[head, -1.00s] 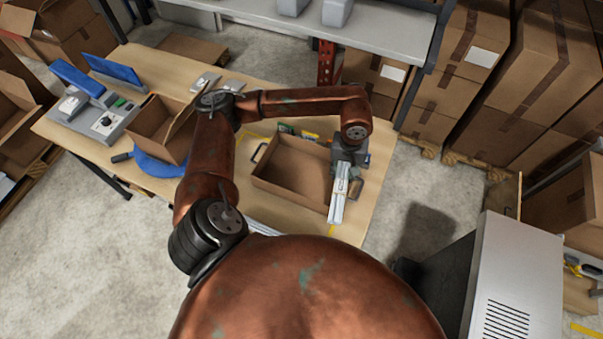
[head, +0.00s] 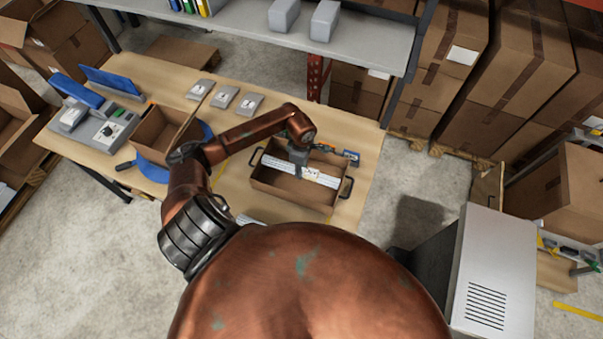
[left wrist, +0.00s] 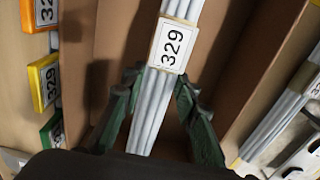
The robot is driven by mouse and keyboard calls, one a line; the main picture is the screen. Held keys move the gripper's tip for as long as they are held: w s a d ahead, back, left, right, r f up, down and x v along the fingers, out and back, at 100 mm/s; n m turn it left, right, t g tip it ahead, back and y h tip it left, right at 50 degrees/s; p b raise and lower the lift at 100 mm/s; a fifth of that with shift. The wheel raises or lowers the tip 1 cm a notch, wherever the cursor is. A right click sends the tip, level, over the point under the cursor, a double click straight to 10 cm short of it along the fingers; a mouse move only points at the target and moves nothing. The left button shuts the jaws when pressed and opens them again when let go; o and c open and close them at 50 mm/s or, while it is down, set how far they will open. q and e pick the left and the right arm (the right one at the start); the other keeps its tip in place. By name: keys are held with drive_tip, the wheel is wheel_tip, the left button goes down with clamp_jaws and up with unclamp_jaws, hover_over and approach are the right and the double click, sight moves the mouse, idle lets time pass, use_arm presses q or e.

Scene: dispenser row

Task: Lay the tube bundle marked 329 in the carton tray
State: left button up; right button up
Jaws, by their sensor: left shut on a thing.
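The carton tray (head: 292,199) is a brown open box with dark handles, on the table. My left gripper (head: 301,173) reaches down over the middle of the tray and is shut on the bundle. Its green fingers (left wrist: 159,82) straddle the bundle just beside the label. I cannot tell whether the bundle touches the tray floor. My right gripper is out of view.
Another tube bundle (left wrist: 283,118) lies outside the tray. Coloured labelled items (left wrist: 45,80) line the tray's other side. A smaller open carton (head: 158,130), a grey device (head: 97,125) and several grey pieces (head: 224,97) are on the table. A shelf (head: 240,25) stands behind.

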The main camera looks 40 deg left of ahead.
use_arm(q)
drive_tip(key=shift+f, duration=0.35)
wheel_tip(320, 180, down, 2)
drive_tip(key=shift+f+p, duration=0.1)
drive_tip(key=shift+p, duration=0.25)
drive_tip(key=shift+f, duration=0.5)
drive_tip(key=shift+f, duration=0.1)
drive_tip(key=o, duration=1.2)
drive_tip(key=shift+o, duration=0.2)
